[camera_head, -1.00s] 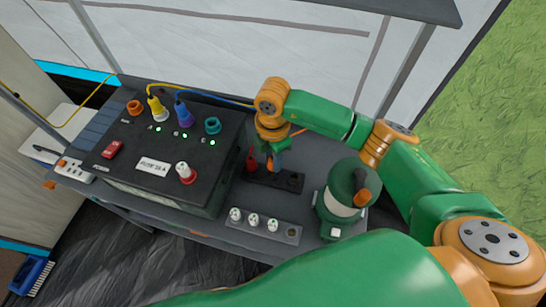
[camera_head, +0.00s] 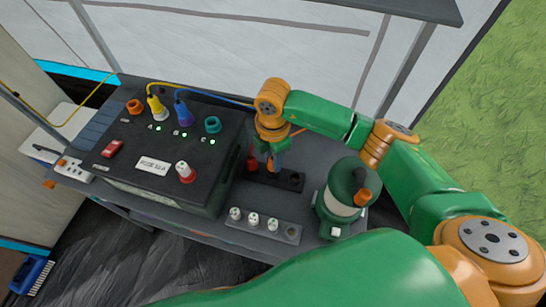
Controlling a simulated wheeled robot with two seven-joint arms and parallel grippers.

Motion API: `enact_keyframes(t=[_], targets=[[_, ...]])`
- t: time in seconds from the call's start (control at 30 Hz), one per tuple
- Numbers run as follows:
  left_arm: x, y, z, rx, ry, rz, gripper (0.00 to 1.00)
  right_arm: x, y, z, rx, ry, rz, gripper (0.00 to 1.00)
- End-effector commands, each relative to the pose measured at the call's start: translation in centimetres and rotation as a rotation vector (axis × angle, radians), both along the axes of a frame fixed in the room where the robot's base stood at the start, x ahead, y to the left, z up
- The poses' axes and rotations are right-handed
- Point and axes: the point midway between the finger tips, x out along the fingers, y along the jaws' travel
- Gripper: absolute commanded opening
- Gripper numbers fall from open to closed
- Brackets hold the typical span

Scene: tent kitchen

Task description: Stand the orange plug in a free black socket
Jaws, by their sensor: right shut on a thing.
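The black socket strip (camera_head: 284,183) lies on the table right of the big dark power box. A red plug (camera_head: 252,162) stands at its left end. The round socket (camera_head: 295,178) at its right end looks free. My right gripper (camera_head: 273,160) points down over the middle of the strip, shut on the orange plug (camera_head: 270,164). Only a small part of the plug shows between the fingers. I cannot tell whether its lower end is inside a socket or just above it. My left gripper is not in view.
The power box (camera_head: 170,145) holds yellow and blue plugs, with cables running behind my right wrist. A grey strip (camera_head: 264,233) with several white plugs lies in front. A green lantern-like canister (camera_head: 342,200) stands close on the right, beneath my right arm.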

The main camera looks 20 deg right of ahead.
Motion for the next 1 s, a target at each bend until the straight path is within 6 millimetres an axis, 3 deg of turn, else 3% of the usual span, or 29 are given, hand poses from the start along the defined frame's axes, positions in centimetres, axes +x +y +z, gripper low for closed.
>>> enact_keyframes(t=[1.0], targets=[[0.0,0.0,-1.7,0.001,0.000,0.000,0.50,0.0,0.0,-2.2,0.000,0.000,0.000,0.00]])
